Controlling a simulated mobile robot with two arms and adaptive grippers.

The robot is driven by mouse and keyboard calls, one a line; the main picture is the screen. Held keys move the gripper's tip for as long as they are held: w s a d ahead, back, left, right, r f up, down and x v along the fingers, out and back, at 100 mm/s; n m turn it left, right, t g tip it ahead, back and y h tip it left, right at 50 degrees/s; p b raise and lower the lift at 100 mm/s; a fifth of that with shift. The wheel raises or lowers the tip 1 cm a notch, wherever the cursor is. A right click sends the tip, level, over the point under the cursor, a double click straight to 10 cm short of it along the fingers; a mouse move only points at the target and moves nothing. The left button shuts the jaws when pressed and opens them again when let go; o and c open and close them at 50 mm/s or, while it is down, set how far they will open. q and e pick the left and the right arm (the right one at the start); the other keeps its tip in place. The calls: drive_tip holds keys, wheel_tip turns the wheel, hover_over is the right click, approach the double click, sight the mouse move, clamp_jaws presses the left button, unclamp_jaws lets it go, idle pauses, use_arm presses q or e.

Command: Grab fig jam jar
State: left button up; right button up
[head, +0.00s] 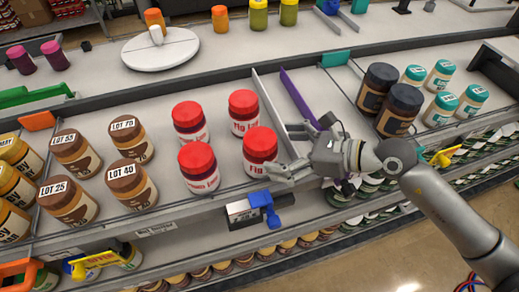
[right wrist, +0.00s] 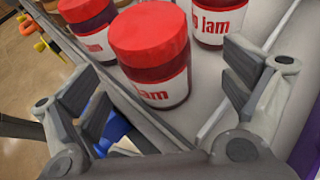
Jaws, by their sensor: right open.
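Several red-lidded jam jars stand upright on the shelf in the head view. The front right fig jam jar (head: 259,152) and the one behind it (head: 244,112) have labels that begin "Fig". Two more red-lidded jars (head: 199,167) (head: 190,121) stand to their left. My right gripper (head: 290,150) is open and empty, just right of the front fig jar. In the right wrist view, the near jar (right wrist: 152,55) stands beyond and between the spread fingers, apart from them; its label is partly legible as "Jam". My left gripper is not in view.
A grey divider (head: 268,103) and a purple one (head: 299,97) stand right of the jars. Dark-lidded jars (head: 398,109) are farther right, brown-lidded jars (head: 132,184) left. A blue clip (head: 264,203) sits on the shelf's front edge.

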sight(260, 150)
drive_tip(key=shift+w+a, duration=0.1)
drive_tip(key=shift+a, duration=0.2)
drive_tip(key=shift+w+a+f+p, duration=0.1)
drive_tip(key=shift+a+f+p, duration=0.15)
drive_tip(key=shift+a+p, duration=0.3)
drive_tip(key=p+x, duration=0.1)
drive_tip(key=x, duration=0.2)
drive_tip(key=shift+a+f+p, duration=0.15)
drive_tip(key=shift+p, duration=0.15)
drive_tip(key=shift+a+f, duration=0.25)
drive_tip(key=shift+a, duration=0.1)
drive_tip(key=shift+d, duration=0.1)
drive_tip(key=c, duration=1.4)
drive_tip(key=shift+w, duration=0.1)
drive_tip(key=shift+c, duration=0.4)
drive_tip(key=shift+r, duration=0.1)
